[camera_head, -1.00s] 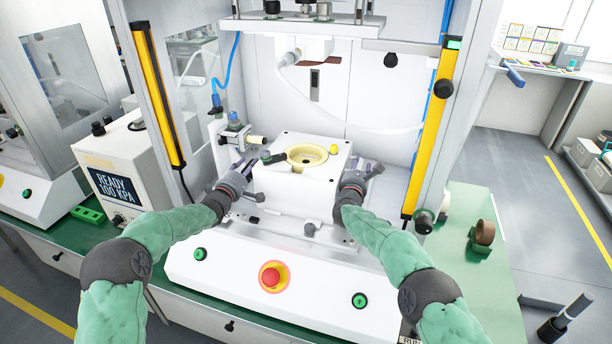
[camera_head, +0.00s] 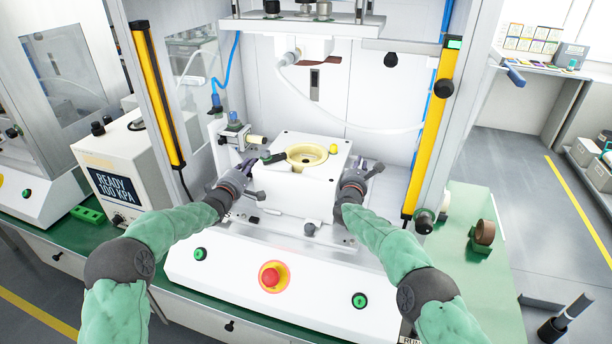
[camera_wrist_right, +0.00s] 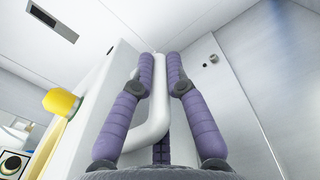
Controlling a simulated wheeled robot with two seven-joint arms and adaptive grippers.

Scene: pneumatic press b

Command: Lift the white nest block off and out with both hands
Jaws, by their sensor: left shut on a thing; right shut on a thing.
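The white nest block (camera_head: 287,183) sits inside the press, with a cream-coloured round nest (camera_head: 307,156) in its top. It looks level and slightly above the metal base plate (camera_head: 290,226), though the gap is hard to judge. My left gripper (camera_head: 249,166) is shut at the block's left side; its grip is partly hidden. My right gripper (camera_head: 375,168) is at the block's right side. In the right wrist view, my right gripper's purple fingers (camera_wrist_right: 160,70) are shut on a white bent handle (camera_wrist_right: 155,119) on the block's side.
The press head (camera_head: 300,47) hangs above the block. Yellow light-curtain posts stand left (camera_head: 157,95) and right (camera_head: 432,135). A red emergency button (camera_head: 272,277) is on the front panel.

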